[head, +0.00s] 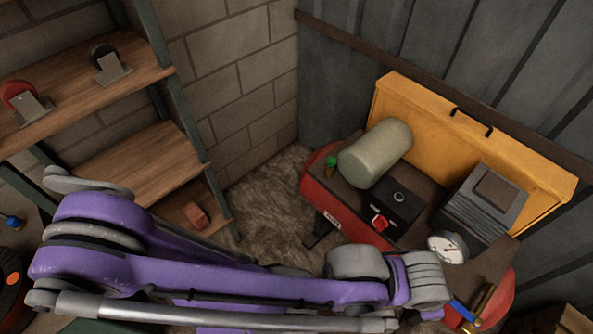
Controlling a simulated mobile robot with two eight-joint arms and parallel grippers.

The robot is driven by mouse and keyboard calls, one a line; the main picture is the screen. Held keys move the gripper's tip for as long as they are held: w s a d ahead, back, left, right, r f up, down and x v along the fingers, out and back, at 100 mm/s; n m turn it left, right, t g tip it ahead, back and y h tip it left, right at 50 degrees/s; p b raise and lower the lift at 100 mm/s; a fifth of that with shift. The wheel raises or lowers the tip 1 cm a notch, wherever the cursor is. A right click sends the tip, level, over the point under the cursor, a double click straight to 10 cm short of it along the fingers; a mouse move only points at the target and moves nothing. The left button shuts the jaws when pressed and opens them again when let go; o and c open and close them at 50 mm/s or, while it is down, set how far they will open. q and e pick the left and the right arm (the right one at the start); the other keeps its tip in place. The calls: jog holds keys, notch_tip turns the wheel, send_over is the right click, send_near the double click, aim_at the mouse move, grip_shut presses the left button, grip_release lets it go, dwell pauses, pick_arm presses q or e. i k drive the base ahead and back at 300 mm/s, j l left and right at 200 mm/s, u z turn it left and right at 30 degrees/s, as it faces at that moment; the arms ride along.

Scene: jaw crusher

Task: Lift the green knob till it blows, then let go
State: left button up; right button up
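The green knob (330,161) is small and sits on a short brass-coloured stem at the left end of the red machine (314,190), beside the grey-green cylinder (375,153). The knob is in clear view with nothing touching it. My purple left arm crosses the lower picture from the left and ends in grey joints in front of the machine, well below the knob in the picture. My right gripper is not in view either.
The machine carries a black box with a red switch (379,222), a round gauge (447,248), a finned block (480,205) and a blue-handled brass part (470,310). A yellow panel (480,145) stands behind. Wooden shelves (120,165) stand left; bare floor lies between.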

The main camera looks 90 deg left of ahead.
aim_at(331, 161)
jog(key=u, duration=2.75)
